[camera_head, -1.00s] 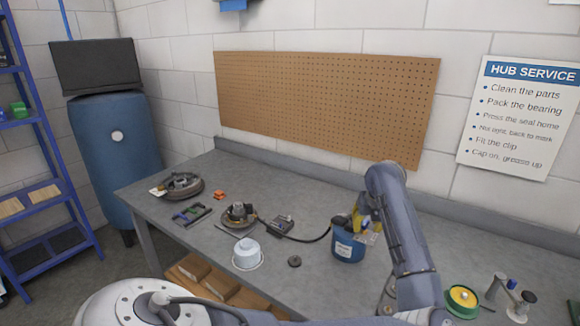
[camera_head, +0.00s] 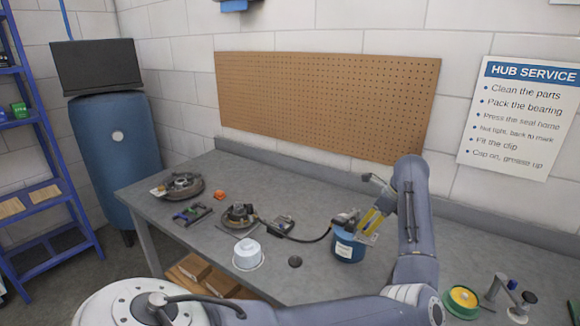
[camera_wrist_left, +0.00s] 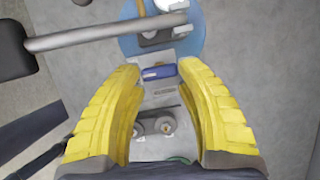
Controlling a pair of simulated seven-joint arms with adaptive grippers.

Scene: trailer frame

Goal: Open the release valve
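My left gripper (camera_head: 366,226) has yellow fingers and reaches down beside the top of a blue round pot (camera_head: 347,249) on the bench. In the left wrist view the gripper (camera_wrist_left: 168,100) is open, with a clear gap between its fingers. Between and below them lies a grey metal fitting (camera_wrist_left: 160,105) with a small blue block (camera_wrist_left: 159,71) and two round knobs (camera_wrist_left: 152,127). The blue pot's rim (camera_wrist_left: 200,35) shows beyond, crossed by a grey bar (camera_wrist_left: 100,36). I cannot tell for sure which part is the release valve. My right gripper is not in view.
A black hose (camera_head: 318,238) runs from a small device (camera_head: 280,224) towards the pot. A white cup (camera_head: 247,254), a dark puck (camera_head: 295,262) and hub parts (camera_head: 239,215) lie to the left. A yellow-topped green tin (camera_head: 461,299) stands at right. Bench behind the pot is clear.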

